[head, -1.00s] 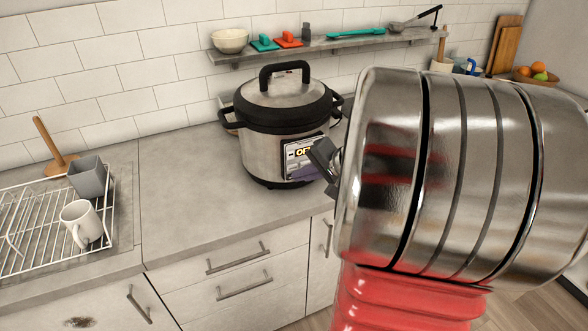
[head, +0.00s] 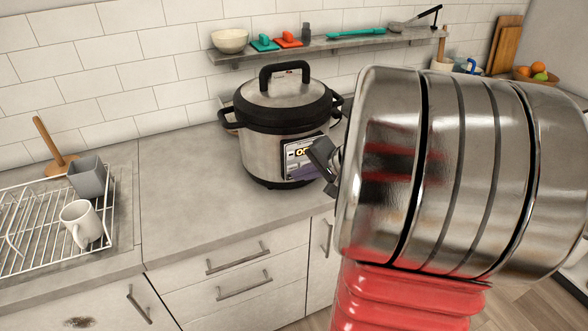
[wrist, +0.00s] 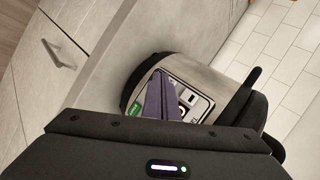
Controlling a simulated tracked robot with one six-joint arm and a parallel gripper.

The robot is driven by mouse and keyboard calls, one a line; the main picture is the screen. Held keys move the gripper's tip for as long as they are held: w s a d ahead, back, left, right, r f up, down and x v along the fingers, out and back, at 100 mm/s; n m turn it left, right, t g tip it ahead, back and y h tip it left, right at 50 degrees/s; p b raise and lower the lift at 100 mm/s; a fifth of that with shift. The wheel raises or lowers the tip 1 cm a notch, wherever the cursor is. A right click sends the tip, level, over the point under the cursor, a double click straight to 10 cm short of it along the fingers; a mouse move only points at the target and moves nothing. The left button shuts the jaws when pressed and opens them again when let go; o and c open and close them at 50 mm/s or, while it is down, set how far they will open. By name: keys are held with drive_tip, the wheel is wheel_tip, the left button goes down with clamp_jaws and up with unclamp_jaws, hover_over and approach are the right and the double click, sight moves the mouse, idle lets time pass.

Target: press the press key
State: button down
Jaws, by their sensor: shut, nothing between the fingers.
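A steel and black pressure cooker (head: 268,150) stands on the counter with its lid on. Its front control panel (head: 296,158) has a display at the top, partly covered by my gripper. In the wrist view the panel (wrist: 196,101) shows a green key (wrist: 135,107) at its left edge and several small marks. I cannot make out which is the press key. My gripper (head: 318,158) is shut and empty, close in front of the panel. In the wrist view its purple-grey fingers (wrist: 160,98) cover the panel's middle. I cannot tell whether they touch it.
A wire rack (head: 30,228) with a white mug (head: 80,222) and a grey cup (head: 88,178) stands at the left. A wall shelf (head: 330,44) with a bowl and utensils hangs behind the cooker. The counter (head: 190,195) between rack and cooker is clear.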

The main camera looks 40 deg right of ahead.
drive_tip(key=shift+w, duration=0.3)
drive_tip(key=shift+w+d, duration=0.1)
drive_tip(key=shift+w, duration=0.05)
idle(0.6)
drive_tip(key=shift+s, duration=0.65)
drive_tip(key=s+a, duration=0.2)
drive_tip(key=s, duration=0.3)
drive_tip(key=shift+s, duration=0.35)
idle(0.4)
drive_tip(key=shift+a, duration=0.1)
idle(0.7)
